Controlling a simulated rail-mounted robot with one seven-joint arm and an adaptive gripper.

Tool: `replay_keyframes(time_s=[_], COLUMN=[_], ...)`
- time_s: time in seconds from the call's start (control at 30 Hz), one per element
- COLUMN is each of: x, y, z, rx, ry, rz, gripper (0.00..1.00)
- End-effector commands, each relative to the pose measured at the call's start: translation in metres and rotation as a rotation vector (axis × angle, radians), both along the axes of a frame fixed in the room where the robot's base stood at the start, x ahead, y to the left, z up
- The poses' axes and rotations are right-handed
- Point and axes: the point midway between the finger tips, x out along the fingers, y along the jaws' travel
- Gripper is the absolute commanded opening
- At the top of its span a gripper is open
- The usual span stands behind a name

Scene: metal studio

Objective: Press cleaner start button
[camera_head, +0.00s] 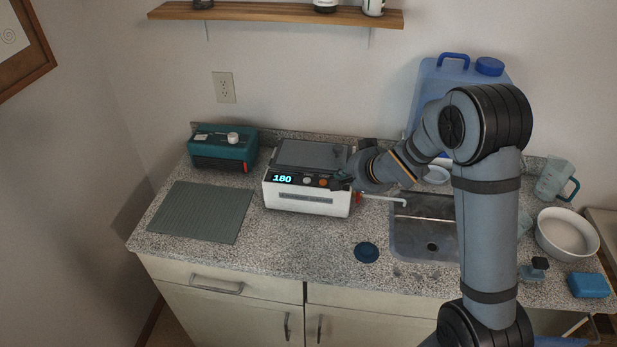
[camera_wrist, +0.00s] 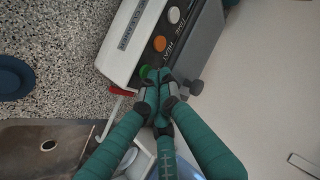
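The cleaner (camera_head: 308,199) is a white box with a grey lid on the counter. Its dark front panel has a display reading 180, a whitish button (camera_head: 307,180) and an orange button (camera_head: 323,182). In the wrist view, the cleaner (camera_wrist: 127,40) shows the whitish button (camera_wrist: 174,15), the orange button (camera_wrist: 159,44) and a green button (camera_wrist: 146,71). My gripper (camera_wrist: 159,76) has its fingertips together, nothing seen between them, at the green button's edge. I cannot tell whether they touch it. In the head view, my gripper (camera_head: 345,180) is at the panel's right end and hides the green button.
A red part (camera_wrist: 122,91) and a white spout (camera_head: 385,199) are at the cleaner's right side, beside the sink (camera_head: 410,240). A teal box (camera_head: 222,150) and a green mat (camera_head: 201,212) are to the left. A blue round piece (camera_head: 366,252) lies in front.

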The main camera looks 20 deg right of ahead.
Motion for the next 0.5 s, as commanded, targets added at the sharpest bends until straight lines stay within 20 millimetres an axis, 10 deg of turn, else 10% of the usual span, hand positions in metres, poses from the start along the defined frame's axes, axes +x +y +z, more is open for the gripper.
replay_keyframes(time_s=[0.5], x=[-0.0001], y=[0.0001], z=[0.0035], rx=[0.0], ry=[0.0], rz=[0.0], gripper=[0.0])
